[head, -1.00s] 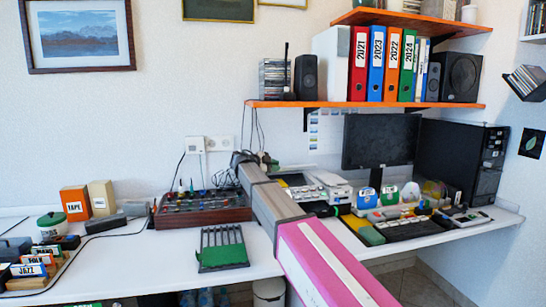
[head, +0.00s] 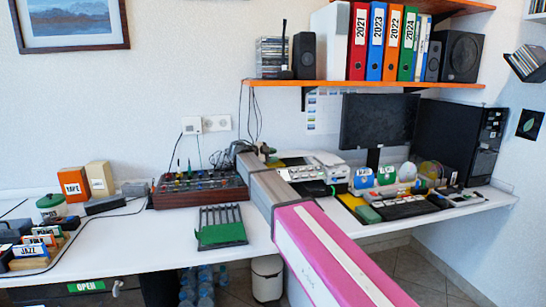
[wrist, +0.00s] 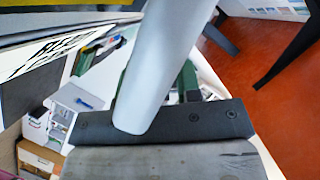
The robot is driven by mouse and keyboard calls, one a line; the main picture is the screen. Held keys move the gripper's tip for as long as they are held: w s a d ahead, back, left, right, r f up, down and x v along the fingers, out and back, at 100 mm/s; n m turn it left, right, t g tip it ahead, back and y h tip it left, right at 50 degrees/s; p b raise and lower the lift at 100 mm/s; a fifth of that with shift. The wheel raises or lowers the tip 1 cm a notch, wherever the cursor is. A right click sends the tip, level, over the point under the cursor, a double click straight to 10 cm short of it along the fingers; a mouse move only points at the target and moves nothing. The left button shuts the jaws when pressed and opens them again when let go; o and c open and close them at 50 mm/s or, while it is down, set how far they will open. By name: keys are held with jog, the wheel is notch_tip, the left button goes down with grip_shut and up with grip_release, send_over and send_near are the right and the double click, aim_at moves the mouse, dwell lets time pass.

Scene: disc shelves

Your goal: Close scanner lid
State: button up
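The scanner (head: 318,170) is a low, light-coloured device with buttons on the desk, just behind and to the right of my arm in the head view. My arm covers part of it, and I cannot tell its lid's angle. My gripper (head: 259,151) is at the far end of my pink and grey arm, above the desk and left of the scanner. Its fingers are small and unclear there. In the wrist view, a pale bar crosses in front of the dark gripper mount, with green parts on both sides. I cannot tell whether it touches the gripper or whether the fingers are apart.
The mixer (head: 200,187) and a rack with a green panel (head: 220,230) stand left of my arm. The monitor (head: 378,131) and black computer tower (head: 460,140) are at the right. An orange shelf (head: 350,83) hangs above. Small items and a keyboard (head: 405,207) crowd the right desk.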

jog(key=shift+s+r, duration=0.1)
jog(key=v, duration=1)
jog(key=shift+a, duration=0.3)
jog(key=shift+s, duration=0.15)
jog(key=shift+s, duration=0.1)
